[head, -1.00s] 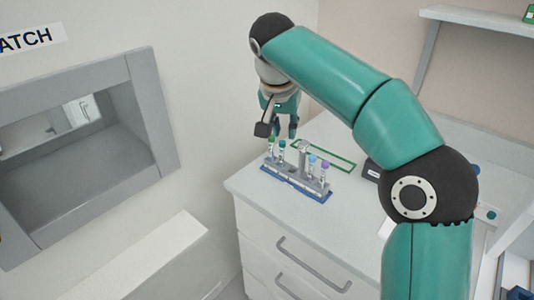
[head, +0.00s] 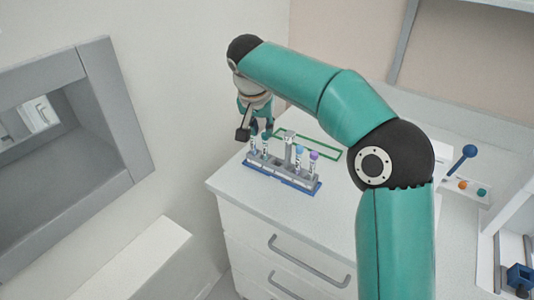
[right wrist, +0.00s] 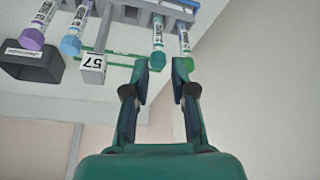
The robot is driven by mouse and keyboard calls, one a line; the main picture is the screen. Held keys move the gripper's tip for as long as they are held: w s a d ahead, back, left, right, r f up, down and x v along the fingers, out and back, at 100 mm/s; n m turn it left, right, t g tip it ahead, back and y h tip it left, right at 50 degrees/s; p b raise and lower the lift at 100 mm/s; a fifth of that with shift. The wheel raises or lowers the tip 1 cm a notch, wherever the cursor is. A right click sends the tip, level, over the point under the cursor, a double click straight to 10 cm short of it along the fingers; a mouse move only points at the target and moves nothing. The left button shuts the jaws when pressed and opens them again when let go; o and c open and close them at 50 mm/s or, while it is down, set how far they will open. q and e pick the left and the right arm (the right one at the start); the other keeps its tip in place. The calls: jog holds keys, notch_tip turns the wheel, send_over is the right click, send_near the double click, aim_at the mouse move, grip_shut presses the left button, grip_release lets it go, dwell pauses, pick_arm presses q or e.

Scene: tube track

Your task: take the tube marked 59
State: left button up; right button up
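A rack (head: 282,180) with several capped tubes stands on the white cabinet top. In the right wrist view I see a purple-capped tube (right wrist: 34,34), a blue-capped tube (right wrist: 72,38), a teal-capped tube (right wrist: 157,40) and a green-capped tube (right wrist: 186,45). A grey post marked 57 (right wrist: 94,66) stands between the blue and teal ones. My left gripper is not in view.
A green outlined rectangle (head: 325,148) lies behind the rack. A grey-framed wall hatch (head: 128,120) is at the left. A blue-knobbed lever (head: 469,151) stands at the right. The cabinet top (head: 330,220) is clear in front of the rack.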

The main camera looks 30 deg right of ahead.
aim_at(264, 136)
jog(key=shift+x, duration=3.2)
jog(key=shift+w+d+r, duration=0.1)
grip_shut()
